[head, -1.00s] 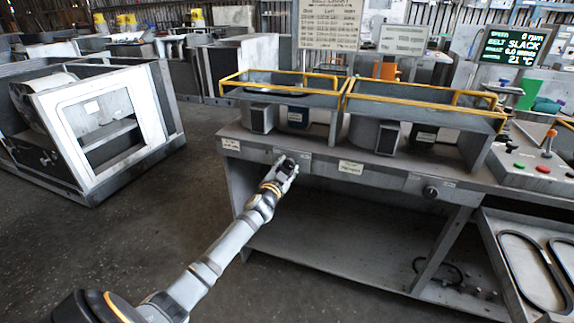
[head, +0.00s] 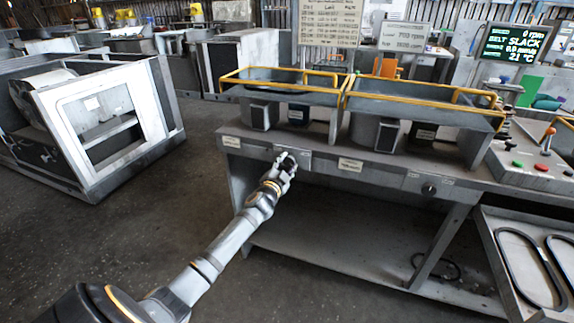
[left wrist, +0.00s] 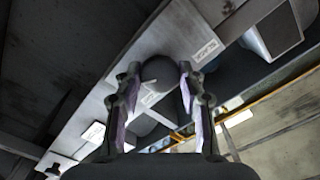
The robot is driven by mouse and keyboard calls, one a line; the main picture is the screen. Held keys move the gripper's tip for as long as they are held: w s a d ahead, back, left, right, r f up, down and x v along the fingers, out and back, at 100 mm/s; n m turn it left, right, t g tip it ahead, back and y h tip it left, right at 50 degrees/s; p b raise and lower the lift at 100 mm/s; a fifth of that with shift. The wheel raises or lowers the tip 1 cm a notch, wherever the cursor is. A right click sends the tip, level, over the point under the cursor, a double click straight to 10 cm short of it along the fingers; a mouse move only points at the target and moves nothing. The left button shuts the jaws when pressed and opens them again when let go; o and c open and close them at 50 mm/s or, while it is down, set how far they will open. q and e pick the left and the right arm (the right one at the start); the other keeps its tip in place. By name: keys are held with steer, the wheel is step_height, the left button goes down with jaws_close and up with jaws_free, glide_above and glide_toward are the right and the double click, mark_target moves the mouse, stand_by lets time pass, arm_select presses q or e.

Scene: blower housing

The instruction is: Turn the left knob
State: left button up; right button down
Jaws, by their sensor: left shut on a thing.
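The left knob (left wrist: 160,72) is dark and round and sits on the front panel of the grey workbench (head: 330,160). My left gripper (left wrist: 159,70) has one finger on each side of it and is shut on it. In the head view, my left gripper (head: 284,164) is at the left part of the bench front and mostly covers this knob. A second dark knob (head: 429,189) is on the right part of the same front panel, away from the gripper. My right gripper is not in view.
Yellow rails (head: 425,105) edge the housings on top of the bench. A control box (head: 535,165) with coloured buttons is at the right, below a screen (head: 513,43) reading BELT SLACK. A tray with black belts (head: 522,262) is at the lower right. The floor (head: 140,240) at left is clear.

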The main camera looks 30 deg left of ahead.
arm_select(q)
steer(key=o, duration=1.1)
steer(key=shift+o, duration=0.4)
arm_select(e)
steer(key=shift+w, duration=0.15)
arm_select(q)
steer(key=shift+s, duration=0.1)
steer(key=v, duration=1.2)
steer(key=shift+f, duration=0.1)
